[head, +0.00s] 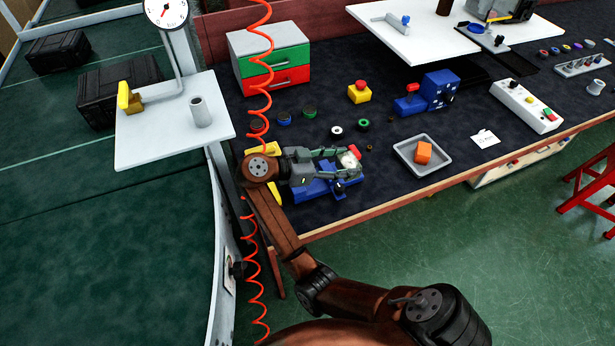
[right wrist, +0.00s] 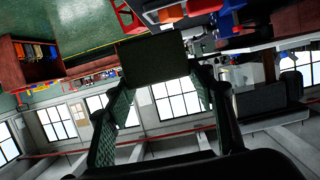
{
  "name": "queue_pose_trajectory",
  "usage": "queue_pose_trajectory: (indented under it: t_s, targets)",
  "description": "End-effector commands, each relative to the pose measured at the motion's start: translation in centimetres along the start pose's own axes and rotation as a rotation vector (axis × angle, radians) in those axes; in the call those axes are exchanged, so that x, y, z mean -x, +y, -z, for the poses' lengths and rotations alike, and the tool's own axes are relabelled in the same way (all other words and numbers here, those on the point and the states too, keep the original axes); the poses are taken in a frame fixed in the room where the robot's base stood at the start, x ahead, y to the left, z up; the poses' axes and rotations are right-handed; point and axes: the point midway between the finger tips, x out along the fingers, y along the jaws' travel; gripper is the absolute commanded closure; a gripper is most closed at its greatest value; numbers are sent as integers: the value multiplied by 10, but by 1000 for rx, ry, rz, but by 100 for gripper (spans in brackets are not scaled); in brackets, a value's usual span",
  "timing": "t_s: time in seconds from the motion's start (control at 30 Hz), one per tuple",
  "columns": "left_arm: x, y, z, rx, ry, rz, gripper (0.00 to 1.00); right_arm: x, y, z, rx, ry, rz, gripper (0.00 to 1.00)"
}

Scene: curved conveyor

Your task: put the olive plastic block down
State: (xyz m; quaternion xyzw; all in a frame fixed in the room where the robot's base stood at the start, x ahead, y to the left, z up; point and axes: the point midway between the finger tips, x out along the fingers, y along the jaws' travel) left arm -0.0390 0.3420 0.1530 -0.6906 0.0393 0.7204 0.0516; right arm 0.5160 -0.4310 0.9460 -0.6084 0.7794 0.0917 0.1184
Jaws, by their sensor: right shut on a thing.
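The olive plastic block (right wrist: 152,58) shows dark and square in the right wrist view, held between the fingertips of my right gripper (right wrist: 155,90). In the head view my right gripper (head: 340,158) points to the right, in front of or over a blue vise-like tool (head: 322,190) near the bench's left end. A small pale shape shows at its fingertips there, and I cannot tell whether it is the block. I cannot tell how high the gripper is above the bench. My left gripper is not in view.
A grey tray (head: 407,162) with an orange block (head: 424,152) stands to the right. A yellow box with a red button (head: 359,92) and a blue machine (head: 428,95) stand behind. A red coiled hose (head: 254,88) hangs at the left.

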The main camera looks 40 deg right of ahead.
Motion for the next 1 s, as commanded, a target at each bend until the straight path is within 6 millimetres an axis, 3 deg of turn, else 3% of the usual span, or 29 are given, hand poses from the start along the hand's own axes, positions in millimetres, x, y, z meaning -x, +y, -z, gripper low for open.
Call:
queue_pose_trajectory:
  t_s: [0.07, 0.27, 0.5, 0.77, 1.0]
  targets:
    - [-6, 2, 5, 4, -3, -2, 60, 9, -16, -15, 5, 2, 2, 81]
    - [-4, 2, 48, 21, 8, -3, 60, 30, -51, -44, 6, 2, 3, 81]
    - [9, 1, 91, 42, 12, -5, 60, 39, -75, -88, 5, 2, 2, 81]
    - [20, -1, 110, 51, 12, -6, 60, 43, -86, -104, 2, 1, 3, 81]
    - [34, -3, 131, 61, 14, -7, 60, 37, -88, -132, 4, 1, 3, 81]
